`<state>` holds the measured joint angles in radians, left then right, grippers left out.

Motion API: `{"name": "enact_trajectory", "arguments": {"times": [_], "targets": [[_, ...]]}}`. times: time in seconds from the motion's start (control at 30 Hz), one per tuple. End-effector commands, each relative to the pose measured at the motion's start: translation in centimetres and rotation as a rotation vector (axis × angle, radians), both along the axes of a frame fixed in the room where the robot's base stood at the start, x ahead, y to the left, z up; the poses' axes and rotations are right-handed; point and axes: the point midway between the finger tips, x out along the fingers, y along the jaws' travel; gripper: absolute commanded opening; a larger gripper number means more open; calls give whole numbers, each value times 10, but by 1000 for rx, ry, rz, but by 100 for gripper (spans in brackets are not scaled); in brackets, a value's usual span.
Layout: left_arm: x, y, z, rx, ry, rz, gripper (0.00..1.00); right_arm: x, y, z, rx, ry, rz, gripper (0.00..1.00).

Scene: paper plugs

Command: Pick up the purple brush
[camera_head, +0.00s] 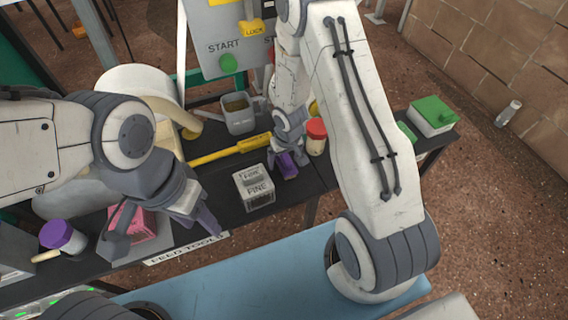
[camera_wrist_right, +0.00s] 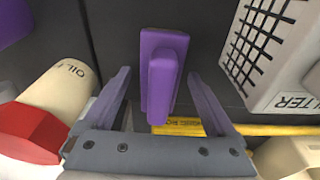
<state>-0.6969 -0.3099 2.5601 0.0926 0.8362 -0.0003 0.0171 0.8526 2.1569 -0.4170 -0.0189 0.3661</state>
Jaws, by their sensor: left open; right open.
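The purple brush (camera_head: 287,166) lies on the dark bench in the head view, beside the white filter box. In the right wrist view the purple brush (camera_wrist_right: 161,75) sits between the fingers of my right gripper (camera_wrist_right: 160,95), which is open around it and shows clear gaps on both sides. In the head view my right gripper (camera_head: 289,158) is right over the brush and partly hides it. My left gripper (camera_head: 201,222) is open and empty at the left, above the bench's front edge near the feed tools label.
A white filter box (camera_head: 253,188) stands close beside the brush. A red-capped oil bottle (camera_head: 316,137) stands on the other side, also seen in the wrist view (camera_wrist_right: 58,90). A yellow tool (camera_head: 228,150) lies behind.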

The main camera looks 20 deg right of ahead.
Motion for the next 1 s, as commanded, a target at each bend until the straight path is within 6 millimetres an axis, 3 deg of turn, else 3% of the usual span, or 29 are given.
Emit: {"name": "enact_trajectory", "arguments": {"times": [0.07, 0.2, 0.3, 0.77, 1.0], "targets": [[0, 0, 1, 0, 0, 0, 50, 0, 0, 1, 0, 0, 0, 87], [0, 0, 1, 0, 0, 0, 50, 0, 0, 1, 0, 0, 0, 34], [0, 0, 1, 0, 0, 0, 50, 0, 0, 1, 0, 0, 0, 0], [0, 0, -3, 0, 0, 0, 50, -9, 0, 10, 0, -2, -2, 0], [0, 0, 34, -1, -1, 0, 50, -8, 0, 44, 0, -1, 0, 0]]}}
